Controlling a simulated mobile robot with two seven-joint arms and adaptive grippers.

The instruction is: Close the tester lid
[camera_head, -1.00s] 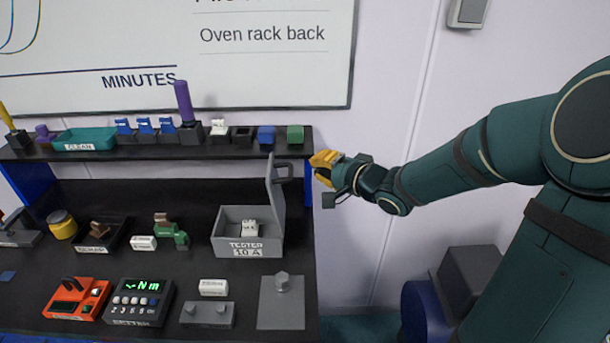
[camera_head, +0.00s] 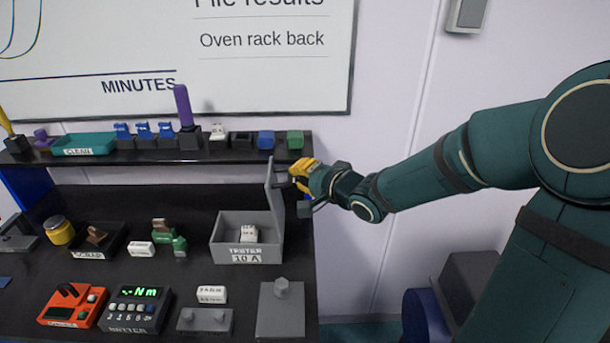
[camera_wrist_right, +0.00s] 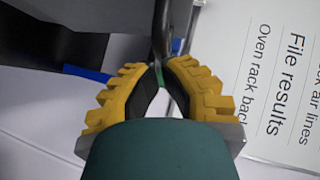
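The tester (camera_head: 225,238) is a grey open-topped box labelled "TESTER 10 A" on the right of the bench. Its grey lid (camera_head: 273,203) stands upright on the box's right side. A dark handle (camera_head: 281,181) sticks out from the lid's upper right. A small white block (camera_head: 249,233) is inside the box. My right gripper (camera_head: 294,177), with yellow fingers, is at the handle from the right. In the right wrist view its fingertips (camera_wrist_right: 160,68) are close together around the dark handle bar (camera_wrist_right: 162,35); whether they press on it is unclear. My left gripper is out of view.
The bench has an orange device (camera_head: 72,306), a meter (camera_head: 135,310), a grey two-knob block (camera_head: 205,321) and a grey plate (camera_head: 281,312) in front. A shelf (camera_head: 225,148) with several small items runs behind. Free space lies right of the bench.

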